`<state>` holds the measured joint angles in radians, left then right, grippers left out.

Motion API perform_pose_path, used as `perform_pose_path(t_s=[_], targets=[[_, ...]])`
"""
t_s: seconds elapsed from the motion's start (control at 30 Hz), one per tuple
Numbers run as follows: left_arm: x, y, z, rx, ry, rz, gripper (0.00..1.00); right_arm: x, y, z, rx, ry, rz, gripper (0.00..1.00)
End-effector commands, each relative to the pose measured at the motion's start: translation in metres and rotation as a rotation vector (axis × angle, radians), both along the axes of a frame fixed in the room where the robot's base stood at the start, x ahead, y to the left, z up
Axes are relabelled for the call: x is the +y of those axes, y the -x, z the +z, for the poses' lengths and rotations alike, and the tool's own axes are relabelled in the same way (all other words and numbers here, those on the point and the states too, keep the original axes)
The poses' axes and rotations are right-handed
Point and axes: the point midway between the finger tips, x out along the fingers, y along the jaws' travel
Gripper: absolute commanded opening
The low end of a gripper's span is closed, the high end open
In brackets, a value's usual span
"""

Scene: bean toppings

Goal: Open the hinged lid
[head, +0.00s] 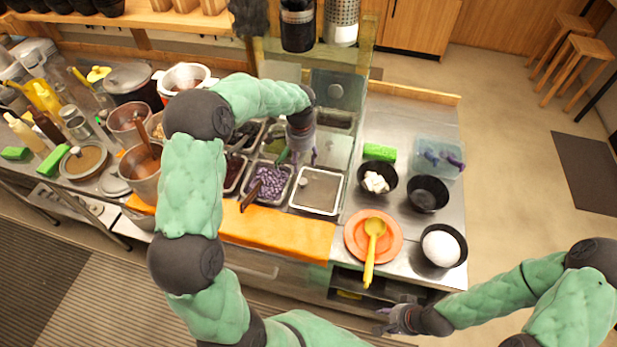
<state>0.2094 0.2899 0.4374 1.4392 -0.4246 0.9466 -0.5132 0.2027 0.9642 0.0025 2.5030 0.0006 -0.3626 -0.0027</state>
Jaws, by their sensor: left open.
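The toppings station has several sunken steel pans, one holding purple beans (270,183). A square pan position (319,191) to the right shows a flat grey surface; I cannot tell if it is a closed lid or an empty pan. My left gripper (299,158) is open, fingers down, above the pans behind the purple beans. Contact cannot be told. My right gripper (381,320) looks open and empty in front of the counter.
An orange plate (352,238) with a yellow spoon (373,250) lies on the counter. A green block (380,152) lies behind. Pots and bottles crowd the left.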

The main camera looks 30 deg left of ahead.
Motion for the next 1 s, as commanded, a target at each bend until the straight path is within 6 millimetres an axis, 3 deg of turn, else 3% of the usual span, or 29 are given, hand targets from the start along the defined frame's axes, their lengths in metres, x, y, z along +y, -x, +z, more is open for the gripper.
perform_pose_path(t_s=[0.27,0.7,1.0], targets=[[0.001,0.000,-0.016,0.000,-0.002,0.000,0.56,0.000,0.000,-0.007,0.000,0.000,0.000,0.40],[0.001,0.000,-0.089,-0.001,-0.001,0.000,0.56,0.000,0.000,-0.017,0.000,0.000,0.000,0.40],[0.001,0.000,-0.111,-0.002,-0.002,0.000,0.56,0.000,0.000,-0.019,0.000,0.000,0.000,0.40]])
